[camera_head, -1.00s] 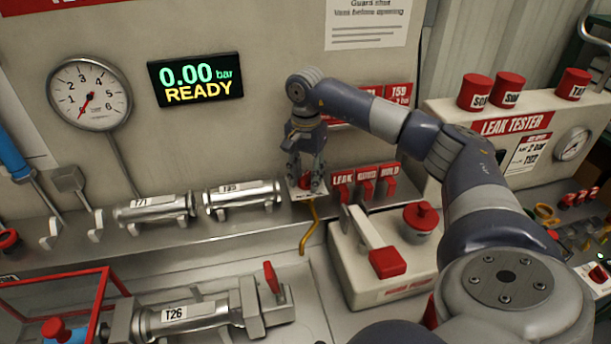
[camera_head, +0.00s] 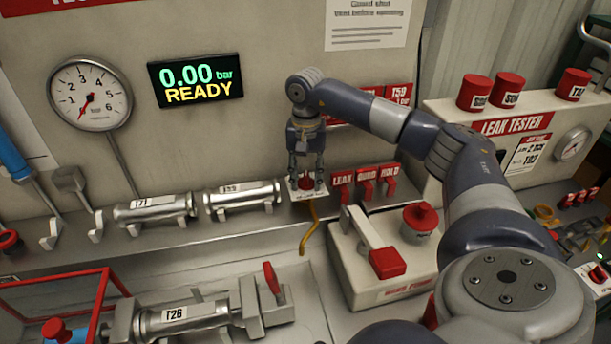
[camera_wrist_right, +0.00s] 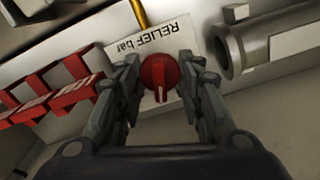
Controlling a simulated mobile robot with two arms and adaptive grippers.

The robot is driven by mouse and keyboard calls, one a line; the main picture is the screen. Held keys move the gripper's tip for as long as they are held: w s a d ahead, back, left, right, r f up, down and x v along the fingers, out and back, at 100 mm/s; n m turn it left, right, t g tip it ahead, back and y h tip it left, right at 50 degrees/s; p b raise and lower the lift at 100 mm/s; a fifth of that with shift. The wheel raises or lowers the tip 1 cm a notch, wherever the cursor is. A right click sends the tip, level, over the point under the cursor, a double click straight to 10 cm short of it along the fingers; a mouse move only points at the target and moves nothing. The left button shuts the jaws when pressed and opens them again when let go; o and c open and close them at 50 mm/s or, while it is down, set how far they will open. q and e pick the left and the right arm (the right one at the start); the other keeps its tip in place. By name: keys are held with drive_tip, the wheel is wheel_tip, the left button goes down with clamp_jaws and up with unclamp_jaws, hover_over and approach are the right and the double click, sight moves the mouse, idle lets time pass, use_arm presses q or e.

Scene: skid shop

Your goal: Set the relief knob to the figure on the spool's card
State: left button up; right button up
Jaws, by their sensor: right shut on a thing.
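The red relief knob (camera_wrist_right: 159,76) sits on a white plate marked "RELIEF bar" (camera_wrist_right: 153,38), seen upside down in the right wrist view. My right gripper (camera_wrist_right: 160,85) points at the plate and is shut on the knob, one finger on each side. In the head view the right gripper (camera_head: 306,178) hides most of the knob, and its scale figures are not readable. A metal spool labelled T26 (camera_head: 190,318) lies in the clamp at the bench front. Red-topped cards (camera_head: 399,96) on the wall, one marked T59, are partly behind my arm. My left gripper is not in view.
The display (camera_head: 195,80) reads 0.00 bar READY, and the gauge (camera_head: 89,94) is beside it. Two spools (camera_head: 240,199) rest on the shelf left of the knob. Red levers (camera_head: 366,186) stand close on its right, above a hand pump (camera_head: 385,285).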

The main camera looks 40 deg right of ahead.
sight(306, 176)
drive_tip(key=shift+d+r+n, duration=0.1)
drive_tip(key=shift+r+n, duration=0.05)
drive_tip(key=shift+n, duration=1.05)
drive_tip(key=shift+n, duration=1.1)
drive_tip(key=shift+o, duration=1.4)
drive_tip(key=shift+r+p, duration=2.85)
drive_tip(key=shift+r, duration=0.85)
drive_tip(key=shift+s+f, duration=0.1)
drive_tip(key=shift+f, duration=0.05)
